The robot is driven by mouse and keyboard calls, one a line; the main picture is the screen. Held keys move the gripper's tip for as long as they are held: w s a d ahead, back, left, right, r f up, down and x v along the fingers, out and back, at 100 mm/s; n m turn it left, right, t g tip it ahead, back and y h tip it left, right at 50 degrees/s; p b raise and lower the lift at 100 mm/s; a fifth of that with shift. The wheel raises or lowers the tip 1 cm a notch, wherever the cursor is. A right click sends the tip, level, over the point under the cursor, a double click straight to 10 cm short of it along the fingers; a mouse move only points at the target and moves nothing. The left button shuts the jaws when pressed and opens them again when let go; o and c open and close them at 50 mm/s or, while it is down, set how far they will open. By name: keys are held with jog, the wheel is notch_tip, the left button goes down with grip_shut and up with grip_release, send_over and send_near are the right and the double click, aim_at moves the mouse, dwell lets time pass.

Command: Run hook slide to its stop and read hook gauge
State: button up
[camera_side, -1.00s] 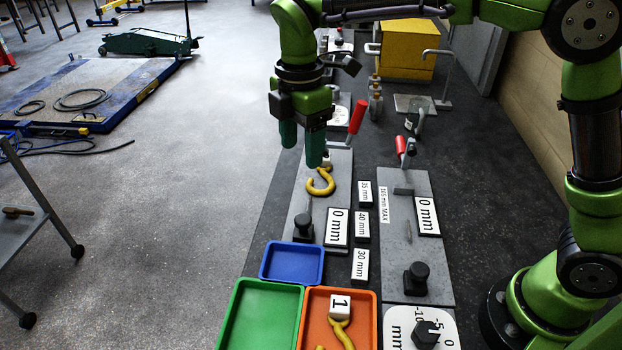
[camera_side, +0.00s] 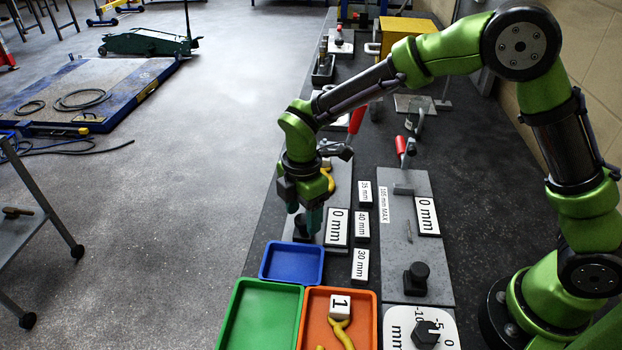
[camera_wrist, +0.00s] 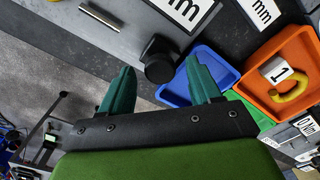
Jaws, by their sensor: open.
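The left grey gauge plate (camera_side: 343,200) carries a "0 mm" label (camera_side: 337,227), a yellow hook (camera_side: 328,178) partly hidden by my gripper, and a black slide knob (camera_side: 301,230) near its front end. My gripper (camera_side: 303,214) points down over this knob with its green fingers apart. In the wrist view the black knob (camera_wrist: 158,60) shows in the gap between the open fingertips (camera_wrist: 160,72), just beyond them; I cannot tell whether they touch it. A second grey plate (camera_side: 432,265) to the right has its own black knob (camera_side: 416,279) and "0 mm" label (camera_side: 427,215).
Blue (camera_side: 292,281), green (camera_side: 235,325) and orange (camera_side: 370,330) trays stand in front; the orange one holds a yellow hook tagged "1" (camera_side: 341,307). Tags reading 35 mm (camera_side: 365,194), 40 mm (camera_side: 362,226) and 30 mm (camera_side: 360,266) lie between the plates. Red-handled clamps stand behind.

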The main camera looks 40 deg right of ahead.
jog(key=shift+f, duration=0.2)
grip_shut()
jog(key=shift+w+d, duration=1.65)
jog(key=shift+w, duration=0.05)
grip_release()
jog(key=shift+s, duration=0.1)
notch_tip(320, 180, up, 17)
jog(key=shift+f, duration=0.1)
dwell(1.0)
